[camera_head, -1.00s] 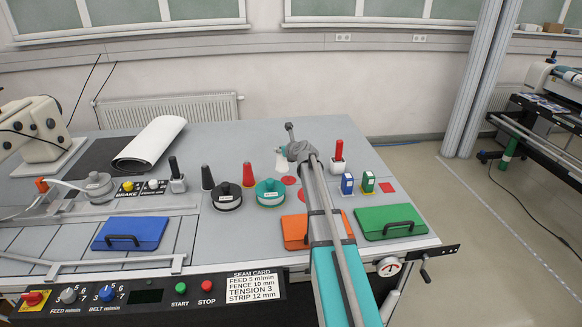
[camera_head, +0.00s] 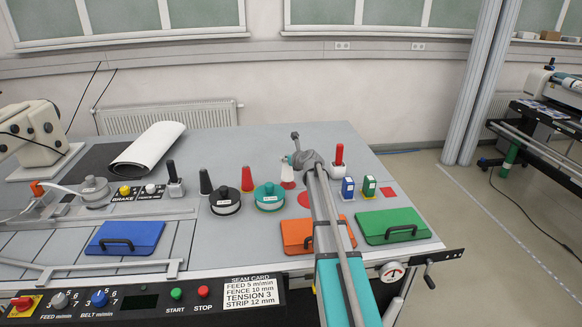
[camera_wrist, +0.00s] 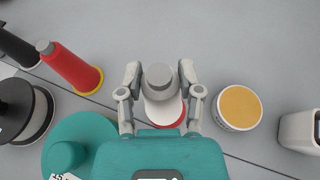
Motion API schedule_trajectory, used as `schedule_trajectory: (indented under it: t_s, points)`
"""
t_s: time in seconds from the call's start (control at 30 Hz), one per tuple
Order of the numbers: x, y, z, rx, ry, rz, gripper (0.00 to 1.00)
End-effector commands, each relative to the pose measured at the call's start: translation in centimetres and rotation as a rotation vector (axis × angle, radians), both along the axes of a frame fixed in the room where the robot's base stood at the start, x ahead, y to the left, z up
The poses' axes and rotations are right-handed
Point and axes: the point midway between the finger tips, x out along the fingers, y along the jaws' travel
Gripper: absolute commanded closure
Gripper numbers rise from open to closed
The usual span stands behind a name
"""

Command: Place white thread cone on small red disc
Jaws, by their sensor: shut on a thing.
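The white thread cone (camera_head: 287,173) has a grey top and is held upright by my gripper (camera_head: 296,160). In the wrist view my gripper (camera_wrist: 160,84) has a finger on either side of the cone (camera_wrist: 164,109). The small red disc (camera_head: 288,185) shows at the cone's foot; in the wrist view its red edge (camera_wrist: 176,123) peeks out beneath the cone. Most of the disc is hidden. Whether the cone touches it or hangs just above, I cannot tell.
A red-handled white stand (camera_head: 338,165) is to the right. A tan-topped round piece (camera_wrist: 239,107) lies close right in the wrist view.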

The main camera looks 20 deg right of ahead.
Motion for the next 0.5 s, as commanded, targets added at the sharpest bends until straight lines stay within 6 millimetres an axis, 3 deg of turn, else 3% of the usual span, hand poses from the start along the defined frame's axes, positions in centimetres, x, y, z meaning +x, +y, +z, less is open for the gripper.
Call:
schedule_trajectory:
  t_s: [0.3,0.5]
  points:
    - [0.1,-0.4,-2.9,0.0,0.0,0.0,1.0]
    - [0.1,-0.4,-3.6,0.0,0.0,0.0,1.0]
